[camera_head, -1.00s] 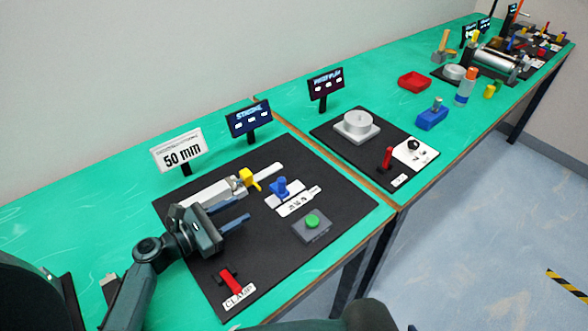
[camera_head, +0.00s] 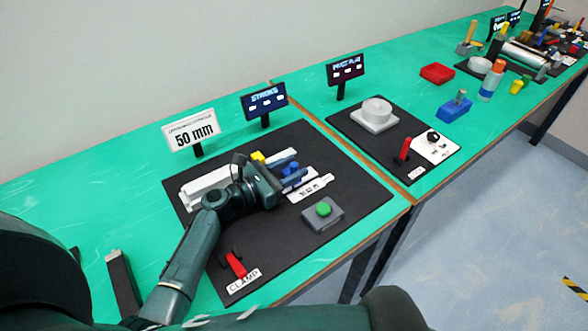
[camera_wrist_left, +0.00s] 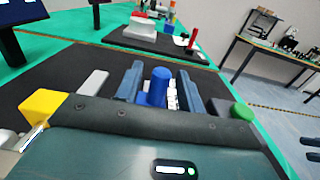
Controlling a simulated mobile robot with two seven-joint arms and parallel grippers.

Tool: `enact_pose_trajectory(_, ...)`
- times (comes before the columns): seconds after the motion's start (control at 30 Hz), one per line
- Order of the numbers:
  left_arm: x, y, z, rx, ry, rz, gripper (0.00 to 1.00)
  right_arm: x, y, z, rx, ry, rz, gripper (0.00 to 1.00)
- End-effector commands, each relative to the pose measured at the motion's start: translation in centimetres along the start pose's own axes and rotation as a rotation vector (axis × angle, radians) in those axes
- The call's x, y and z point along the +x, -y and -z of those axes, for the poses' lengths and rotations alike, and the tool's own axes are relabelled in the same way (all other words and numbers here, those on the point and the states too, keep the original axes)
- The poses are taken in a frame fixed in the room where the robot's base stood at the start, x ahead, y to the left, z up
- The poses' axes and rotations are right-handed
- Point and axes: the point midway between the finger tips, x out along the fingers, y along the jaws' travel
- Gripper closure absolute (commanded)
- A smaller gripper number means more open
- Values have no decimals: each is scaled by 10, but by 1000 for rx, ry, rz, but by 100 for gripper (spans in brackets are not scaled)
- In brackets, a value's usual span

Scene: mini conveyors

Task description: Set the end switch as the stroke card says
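The stroke card (camera_head: 190,134) reads "50 mm" and stands at the back left. The dark mat (camera_head: 330,160) carries a pale rail unit (camera_head: 207,181) with a yellow block (camera_head: 258,157), also in the left wrist view (camera_wrist_left: 42,106). A blue upright knob (camera_head: 291,168) stands beside a white marked plate (camera_head: 311,188). My left gripper (camera_head: 293,174) is low over the mat. In the left wrist view its blue fingers (camera_wrist_left: 160,74) stand apart on either side of the blue knob (camera_wrist_left: 157,88), with narrow gaps. My right gripper is not in view.
A grey box with a green button (camera_head: 323,209) is to the right of my left gripper. A red clamp lever (camera_head: 236,264) is at the mat's front. A dark "STROKE" display (camera_head: 264,101) stands behind. A second mat with a round grey part (camera_head: 377,110) lies right.

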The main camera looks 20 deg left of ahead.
Motion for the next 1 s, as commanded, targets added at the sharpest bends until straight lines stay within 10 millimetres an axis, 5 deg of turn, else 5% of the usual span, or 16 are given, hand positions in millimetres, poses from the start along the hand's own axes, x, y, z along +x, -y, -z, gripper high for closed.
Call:
enact_pose_trajectory(0.4,9,0,0,0,0,1,62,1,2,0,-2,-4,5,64)
enact_pose_trajectory(0.87,9,0,0,0,0,1,99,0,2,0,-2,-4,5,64)
enact_pose_trajectory(1.0,9,0,0,0,0,0,100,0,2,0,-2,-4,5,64)
